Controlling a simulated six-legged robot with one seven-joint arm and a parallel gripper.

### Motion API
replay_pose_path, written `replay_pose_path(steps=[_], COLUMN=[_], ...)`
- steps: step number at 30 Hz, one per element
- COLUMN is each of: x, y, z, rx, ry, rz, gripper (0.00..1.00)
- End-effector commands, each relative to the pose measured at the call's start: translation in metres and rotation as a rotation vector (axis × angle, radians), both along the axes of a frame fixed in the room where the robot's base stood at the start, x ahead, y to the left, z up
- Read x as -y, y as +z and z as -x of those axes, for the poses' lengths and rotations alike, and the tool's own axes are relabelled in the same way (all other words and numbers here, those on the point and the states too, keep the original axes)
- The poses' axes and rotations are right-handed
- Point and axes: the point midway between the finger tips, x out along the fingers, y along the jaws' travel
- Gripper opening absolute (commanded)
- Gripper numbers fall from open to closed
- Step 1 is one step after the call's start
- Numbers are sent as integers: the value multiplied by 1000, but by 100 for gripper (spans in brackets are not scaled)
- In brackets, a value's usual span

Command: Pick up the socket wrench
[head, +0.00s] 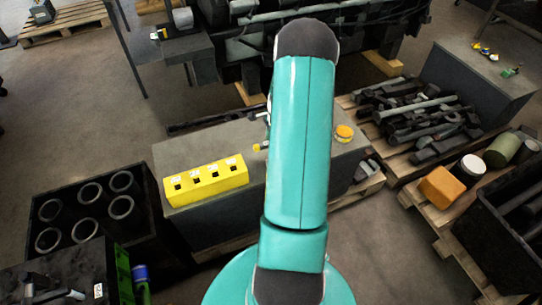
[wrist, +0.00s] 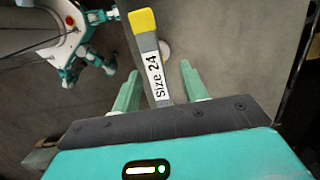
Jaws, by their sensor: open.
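The wrench (wrist: 150,55), a grey bar with a yellow end and a white "Size 24" label, shows in the wrist view. Its lower part lies between the two green fingers of my gripper (wrist: 160,70), with gaps to both. The yellow end points away from the gripper, beyond the fingertips. My gripper is open. The wrench's other end is hidden behind the gripper body. In the head view my arm hides the gripper and most of the wrench area.
A yellow block with several square holes (head: 207,181) stands on a grey table (head: 185,150). An orange disc (head: 344,132) lies right of my arm. A black crate with round sleeves (head: 55,212) is at left. Pallets with tools (head: 425,108) and an orange box (head: 440,187) are at right.

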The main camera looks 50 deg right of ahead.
Motion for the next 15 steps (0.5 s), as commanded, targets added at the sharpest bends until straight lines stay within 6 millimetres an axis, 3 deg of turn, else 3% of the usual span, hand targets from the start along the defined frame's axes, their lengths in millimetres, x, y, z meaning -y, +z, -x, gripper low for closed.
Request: replay_pose_path(steps=[7, 15], x=[-8, -9], y=[-37, -41], z=[0, -1], rx=[-2, -1], ry=[0, 1], rz=[-3, 0], gripper=[44, 42])
